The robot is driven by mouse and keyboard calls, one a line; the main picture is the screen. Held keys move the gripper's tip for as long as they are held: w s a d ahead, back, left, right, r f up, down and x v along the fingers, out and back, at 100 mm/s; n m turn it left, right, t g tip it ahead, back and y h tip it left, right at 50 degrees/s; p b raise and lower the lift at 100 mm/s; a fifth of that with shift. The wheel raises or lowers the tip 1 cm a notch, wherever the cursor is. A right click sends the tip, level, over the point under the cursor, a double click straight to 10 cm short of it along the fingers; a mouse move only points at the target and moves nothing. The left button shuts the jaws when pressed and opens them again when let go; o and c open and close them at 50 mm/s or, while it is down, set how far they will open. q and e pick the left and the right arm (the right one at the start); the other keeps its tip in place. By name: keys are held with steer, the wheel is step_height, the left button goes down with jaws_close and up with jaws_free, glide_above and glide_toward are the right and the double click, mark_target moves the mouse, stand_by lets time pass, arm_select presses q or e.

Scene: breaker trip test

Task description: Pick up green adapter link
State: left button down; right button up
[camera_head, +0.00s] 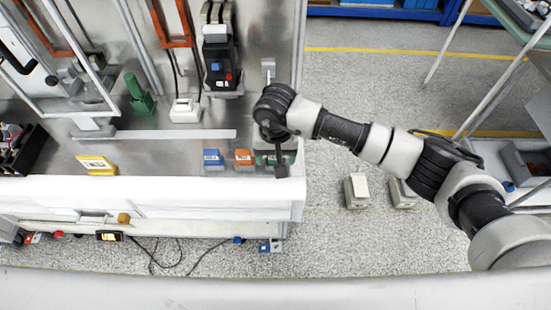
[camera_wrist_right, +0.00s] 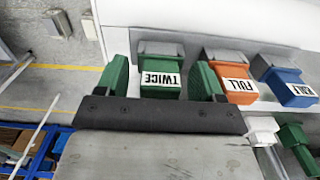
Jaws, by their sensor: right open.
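The green adapter link (camera_wrist_right: 161,84), with a white label reading TWICE and a grey top piece, stands near the bench's front edge in the right wrist view. My right gripper (camera_wrist_right: 160,76) is open, with one green-faced finger on each side of the link. I cannot tell whether either finger touches it. In the head view my right gripper (camera_head: 274,158) is over the right end of the link row and hides most of the green link. My left gripper is not in view.
An orange link (camera_wrist_right: 230,83) labelled FULL and a blue link (camera_wrist_right: 288,85) stand beside the green one. A yellow label plate (camera_head: 97,165) lies farther left. A green part (camera_head: 139,95) and a white block (camera_head: 185,110) stand further back.

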steer(key=shift+c, duration=0.5)
steer(key=c, duration=0.7)
